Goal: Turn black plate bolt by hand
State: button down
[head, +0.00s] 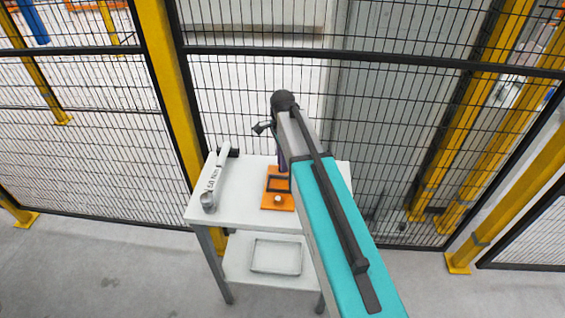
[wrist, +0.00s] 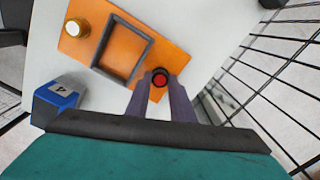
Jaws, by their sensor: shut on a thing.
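An orange plate (head: 270,202) lies on the white table. It also shows in the wrist view (wrist: 122,77), with a raised black square frame (wrist: 123,48) on it. A round black bolt head with a red centre (wrist: 160,78) sits at the plate's corner, beside the frame. My gripper (wrist: 159,84) is over that corner, its two purple-grey fingers shut on the black bolt from both sides. A pale, gold-rimmed round knob (wrist: 75,27) stands at the plate's other end, apart from my gripper. In the head view my arm hides part of the plate and the bolt.
A white torque wrench (head: 217,178) lies along the left of the table (head: 235,207). A blue and white block marked 4 (wrist: 58,98) stands near the plate. A mesh fence (head: 255,100) rises close behind the table. A tray (head: 276,257) lies on the lower shelf.

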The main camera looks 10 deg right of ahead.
jog(key=m, duration=0.7)
jog(key=shift+w+a+r, duration=0.1)
jog(key=shift+w+r, duration=0.05)
jog(key=m, duration=0.5)
jog(key=shift+m, duration=0.4)
jog(key=c, duration=1.5)
grip_release()
jog(key=shift+c, duration=0.2)
jog(key=shift+b, duration=0.3)
notch_tip(320, 180, up, 14)
jog(key=b, duration=0.3)
